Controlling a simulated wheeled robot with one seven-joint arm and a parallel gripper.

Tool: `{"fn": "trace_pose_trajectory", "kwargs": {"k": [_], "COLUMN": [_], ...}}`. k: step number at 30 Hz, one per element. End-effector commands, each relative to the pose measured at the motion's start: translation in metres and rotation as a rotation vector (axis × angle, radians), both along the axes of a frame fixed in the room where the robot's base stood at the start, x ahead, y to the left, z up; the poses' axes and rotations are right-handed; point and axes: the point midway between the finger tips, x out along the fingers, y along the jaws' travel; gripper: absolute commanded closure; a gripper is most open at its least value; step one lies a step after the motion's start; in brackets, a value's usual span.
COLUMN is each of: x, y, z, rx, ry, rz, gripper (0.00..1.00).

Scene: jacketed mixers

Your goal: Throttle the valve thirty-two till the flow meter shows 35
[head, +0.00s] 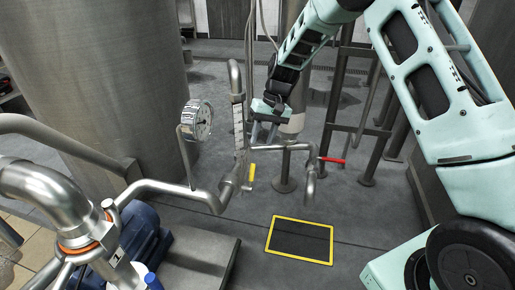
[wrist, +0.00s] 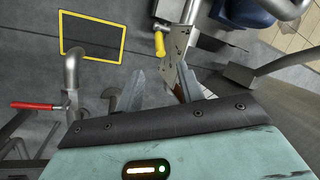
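Two lever valves show on the pipework, and no number is readable on either. One has a yellow handle (head: 252,172), below my gripper in the head view and beyond the fingertips in the wrist view (wrist: 160,44). The other has a red handle (head: 332,161), to the right in the head view and at the left in the wrist view (wrist: 34,106). A pale upright scale (head: 239,126), apparently the flow meter, stands just left of my gripper (head: 263,138); its reading is too small to tell. My gripper points down, its fingers apart (wrist: 162,84), with no handle held.
A round dial gauge (head: 199,120) stands left of the scale. Steel pipes surround the gripper closely. A large tank (head: 95,80) is at the left, with a blue motor (head: 140,232) below. A yellow-bordered dark floor panel (head: 300,240) lies clear in front.

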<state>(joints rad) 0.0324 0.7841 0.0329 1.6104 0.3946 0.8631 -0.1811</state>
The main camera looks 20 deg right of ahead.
Motion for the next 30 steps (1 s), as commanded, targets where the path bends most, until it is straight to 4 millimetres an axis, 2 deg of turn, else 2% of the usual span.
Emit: {"fn": "trace_pose_trajectory", "kwargs": {"k": [1, 3, 9, 25, 28, 30], "x": [0.001, 0.002, 0.003, 0.003, -0.003, -0.015], "y": [-0.004, -0.007, -0.013, -0.013, -0.004, 0.013], "z": [0.013, 0.023, 0.038, 0.04, 0.046, 0.057], "rx": [0.0, 0.0, 0.0, 0.0, -0.001, -0.003], "ry": [-0.003, -0.002, 0.001, 0.0, -0.003, -0.01], "rz": [-0.002, -0.001, 0.001, 0.001, 0.017, 0.049], "gripper": [0.62, 0.62, 0.62, 0.62, 0.62, 0.62]}}
